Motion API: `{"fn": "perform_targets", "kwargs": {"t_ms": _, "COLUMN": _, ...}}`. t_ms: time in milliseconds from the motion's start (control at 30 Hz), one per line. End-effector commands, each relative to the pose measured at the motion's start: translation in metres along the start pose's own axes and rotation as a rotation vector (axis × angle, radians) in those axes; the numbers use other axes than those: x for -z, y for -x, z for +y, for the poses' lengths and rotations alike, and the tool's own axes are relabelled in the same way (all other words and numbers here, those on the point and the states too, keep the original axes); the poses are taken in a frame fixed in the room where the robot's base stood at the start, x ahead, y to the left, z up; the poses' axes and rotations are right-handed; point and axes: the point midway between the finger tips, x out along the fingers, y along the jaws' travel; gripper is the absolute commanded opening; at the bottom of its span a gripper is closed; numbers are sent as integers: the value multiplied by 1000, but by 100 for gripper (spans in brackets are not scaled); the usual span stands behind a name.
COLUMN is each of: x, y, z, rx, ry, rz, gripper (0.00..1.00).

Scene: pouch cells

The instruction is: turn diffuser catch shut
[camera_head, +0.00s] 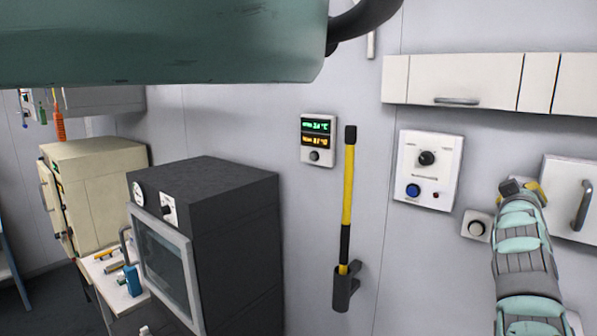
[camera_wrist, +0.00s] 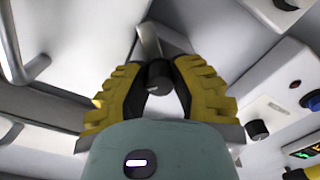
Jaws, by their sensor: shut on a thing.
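My gripper (camera_head: 522,187) is at the wall on the right in the head view, at the left edge of a white panel (camera_head: 560,222) with a grey bar handle (camera_head: 581,205). In the wrist view, the yellow ribbed fingers of my gripper (camera_wrist: 158,82) are closed around a dark round knob (camera_wrist: 159,74), which looks like the diffuser catch. A pale metal piece (camera_wrist: 149,38) shows behind the knob. In the head view my fingers cover most of the catch, so its turn angle cannot be told.
A control panel with a blue button (camera_head: 413,190) and a yellow-black pole (camera_head: 348,190) are further left. White cupboards (camera_head: 490,80) hang above. A dark oven (camera_head: 240,230) stands at the left.

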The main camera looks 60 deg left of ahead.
Motion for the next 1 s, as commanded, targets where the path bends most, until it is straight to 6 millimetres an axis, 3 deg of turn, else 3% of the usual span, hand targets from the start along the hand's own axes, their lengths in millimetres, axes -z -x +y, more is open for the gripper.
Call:
{"fn": "perform_targets", "kwargs": {"t_ms": 600, "x": 2, "y": 0, "z": -2, "rx": 3, "ry": 560, "rz": 1, "gripper": 0}}
{"fn": "perform_targets", "kwargs": {"t_ms": 1000, "x": 0, "y": 0, "z": -3, "rx": 5, "ry": 759, "rz": 0, "gripper": 0}}
